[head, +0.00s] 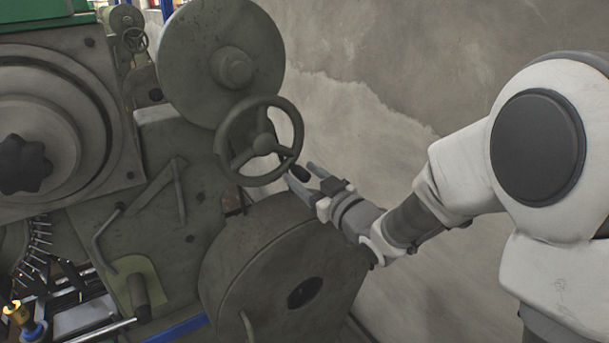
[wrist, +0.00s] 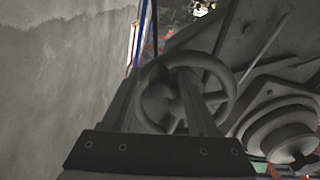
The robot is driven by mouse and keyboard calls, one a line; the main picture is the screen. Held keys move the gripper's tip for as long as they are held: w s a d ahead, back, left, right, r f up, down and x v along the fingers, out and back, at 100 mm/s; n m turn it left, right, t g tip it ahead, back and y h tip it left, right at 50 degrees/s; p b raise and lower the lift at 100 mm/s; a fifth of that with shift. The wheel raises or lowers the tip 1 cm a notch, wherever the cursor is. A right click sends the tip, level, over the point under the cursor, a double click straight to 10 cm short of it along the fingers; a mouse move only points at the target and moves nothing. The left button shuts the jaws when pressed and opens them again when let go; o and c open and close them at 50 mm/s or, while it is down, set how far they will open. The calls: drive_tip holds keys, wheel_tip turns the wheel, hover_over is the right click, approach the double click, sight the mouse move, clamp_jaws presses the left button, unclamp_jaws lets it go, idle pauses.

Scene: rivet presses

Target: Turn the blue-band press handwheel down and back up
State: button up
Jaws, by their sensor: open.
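A dark grey three-spoke handwheel (head: 261,142) is mounted on the press in front of a large round disc. A dark handle knob (head: 298,173) sticks out from its lower right rim. My gripper (head: 298,175) is open at that lower right rim, with its fingers near the knob; I cannot tell whether they touch it. In the wrist view the handwheel (wrist: 216,72) lies beyond the two fingers (wrist: 155,95), which overlap it in the picture.
A large round drum (head: 270,265) sits below the handwheel and a big disc (head: 222,65) above it. A bent lever (head: 105,235) stands at left. A bare concrete wall (head: 365,60) rises behind and to the right.

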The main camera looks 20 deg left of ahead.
clamp_jaws()
idle(1.3)
